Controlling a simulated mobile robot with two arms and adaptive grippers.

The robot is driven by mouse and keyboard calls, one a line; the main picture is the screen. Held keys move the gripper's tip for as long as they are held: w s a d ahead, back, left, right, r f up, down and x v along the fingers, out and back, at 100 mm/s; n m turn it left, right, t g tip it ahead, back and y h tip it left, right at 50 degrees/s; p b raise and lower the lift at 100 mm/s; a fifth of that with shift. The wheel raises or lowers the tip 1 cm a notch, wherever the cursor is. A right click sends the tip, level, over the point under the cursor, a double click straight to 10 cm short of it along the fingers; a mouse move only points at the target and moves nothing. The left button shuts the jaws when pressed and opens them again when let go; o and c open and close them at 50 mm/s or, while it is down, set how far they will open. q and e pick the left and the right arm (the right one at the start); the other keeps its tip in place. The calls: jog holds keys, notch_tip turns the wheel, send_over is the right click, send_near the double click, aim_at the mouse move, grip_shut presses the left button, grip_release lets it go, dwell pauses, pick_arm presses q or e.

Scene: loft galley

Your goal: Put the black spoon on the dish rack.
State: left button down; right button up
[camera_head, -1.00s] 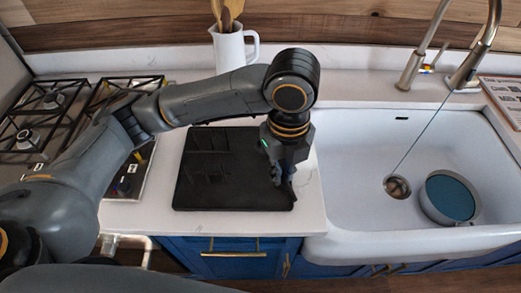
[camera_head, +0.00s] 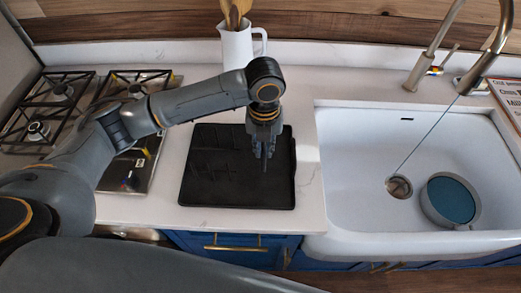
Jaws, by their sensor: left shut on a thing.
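The black dish rack (camera_head: 225,190) lies flat on the white counter, between the stove and the sink. My left gripper (camera_head: 264,153) is over the right part of the rack, pointing down and shut. A thin dark piece, the black spoon (camera_head: 264,166), shows just below its fingers. The spoon is hard to make out against the black rack, and I cannot tell whether it touches the rack. My right gripper is not in view.
A white sink (camera_head: 350,220) with a round blue-grey pan (camera_head: 452,200) in it is on the right, under a faucet (camera_head: 432,45). A white pitcher (camera_head: 236,48) with wooden utensils stands behind the rack. A gas stove (camera_head: 60,95) is on the left.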

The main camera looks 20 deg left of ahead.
pick_arm(q)
jog(key=shift+w+a+f, duration=0.25)
jog(key=shift+a+f, duration=0.05)
jog(key=shift+f, duration=0.2)
jog(key=f, duration=0.1)
jog(key=f+p, duration=0.2)
jog(key=shift+w+a, duration=0.15)
jog(key=shift+a, duration=0.1)
jog(key=shift+f, duration=0.4)
jog(key=shift+f, duration=0.15)
jog(key=c, duration=1.4)
grip_release()
jog(key=shift+o, duration=0.2)
